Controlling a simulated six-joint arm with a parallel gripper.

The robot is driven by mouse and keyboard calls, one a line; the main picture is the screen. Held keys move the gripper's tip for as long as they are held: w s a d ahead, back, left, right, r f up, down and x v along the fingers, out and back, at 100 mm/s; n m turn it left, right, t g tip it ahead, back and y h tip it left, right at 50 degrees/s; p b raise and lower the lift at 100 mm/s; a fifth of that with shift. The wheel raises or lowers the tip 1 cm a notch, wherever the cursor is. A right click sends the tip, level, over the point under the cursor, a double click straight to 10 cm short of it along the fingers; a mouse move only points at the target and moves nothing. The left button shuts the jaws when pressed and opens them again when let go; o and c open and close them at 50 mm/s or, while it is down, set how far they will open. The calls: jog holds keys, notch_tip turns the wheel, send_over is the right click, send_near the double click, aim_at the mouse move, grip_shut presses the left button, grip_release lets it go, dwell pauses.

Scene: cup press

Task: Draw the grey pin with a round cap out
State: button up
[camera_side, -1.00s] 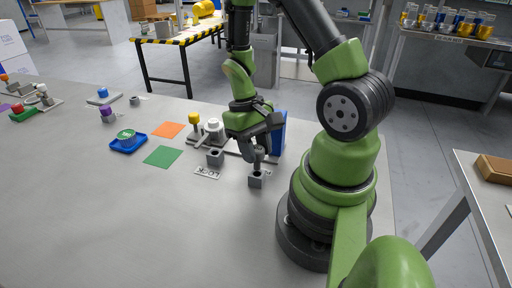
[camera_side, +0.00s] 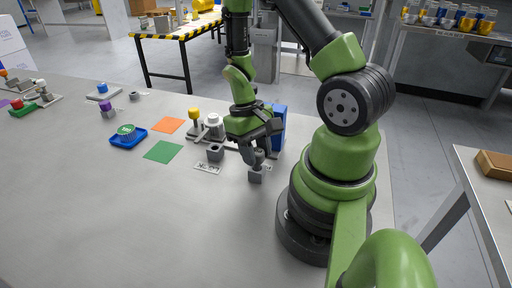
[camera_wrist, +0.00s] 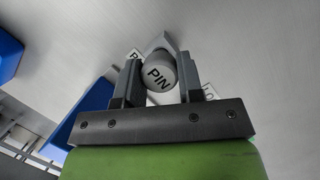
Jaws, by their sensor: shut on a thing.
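The grey pin has a round cap marked "PIN" (camera_wrist: 159,77), which sits between my fingers in the wrist view. In the side view the cap (camera_side: 259,155) shows just above a small grey block (camera_side: 255,176), with the pin's shaft hidden. My gripper (camera_wrist: 160,82) points down over the block and is shut on the cap, one finger on each side. In the side view my gripper (camera_side: 256,151) hides part of the cap. Part of the grey block (camera_wrist: 163,42) shows behind the cap in the wrist view.
A second grey block (camera_side: 215,153) with a hole stands to the left, near a "LOCK" label (camera_side: 207,167). A blue upright block (camera_side: 279,125) stands close behind my gripper. A white round piece and a yellow-topped piece (camera_side: 194,116) stand behind. The table front left is clear.

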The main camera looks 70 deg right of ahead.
jog(key=shift+f, duration=1)
jog(key=o, duration=1.2)
jog(key=shift+c, duration=0.2)
jog(key=v, duration=1)
jog(key=s+a+r+n+t, duration=0.1)
jog(key=s+a+r+t, duration=0.1)
jog(key=a+r+t, duration=0.3)
jog(key=s+a+r+n+t, duration=0.1)
jog(key=a+r+t, duration=0.4)
jog(key=r, duration=0.8)
jog(key=shift+s+a, duration=0.8)
jog(key=shift+a, duration=0.4)
